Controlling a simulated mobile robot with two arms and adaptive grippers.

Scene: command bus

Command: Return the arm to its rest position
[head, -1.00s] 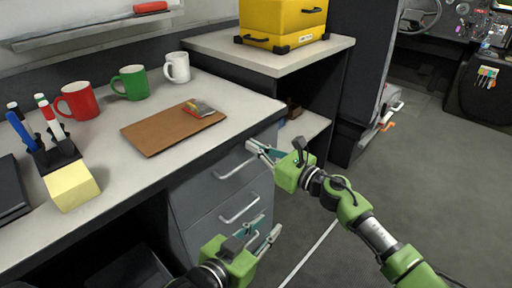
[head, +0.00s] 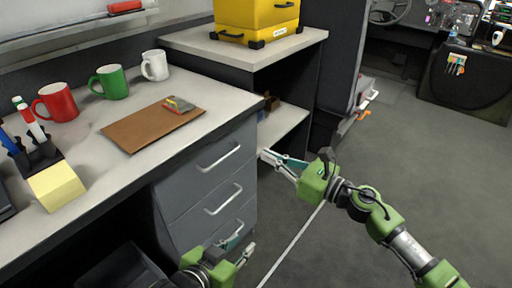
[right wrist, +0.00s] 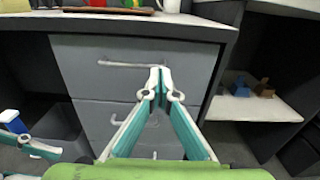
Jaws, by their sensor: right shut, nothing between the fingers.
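My right gripper (head: 265,155) is shut and empty, in front of the grey drawer cabinet's right edge in the head view. In the right wrist view its fingertips (right wrist: 159,78) meet and point at the drawer fronts (right wrist: 135,65). The right arm (head: 382,222) reaches in from the lower right, bent at its joints. My left gripper (head: 242,243) is low, near the bottom drawer in the head view, with its fingers apart and nothing visible between them. Most of the left arm is out of view.
The desk (head: 215,97) holds a brown clipboard (head: 145,127), red (head: 58,101), green (head: 112,83) and white (head: 155,65) mugs, and a yellow note block (head: 57,187). A yellow case (head: 257,14) stands on the shelf unit (head: 190,40). The floor (head: 430,165) at right is open.

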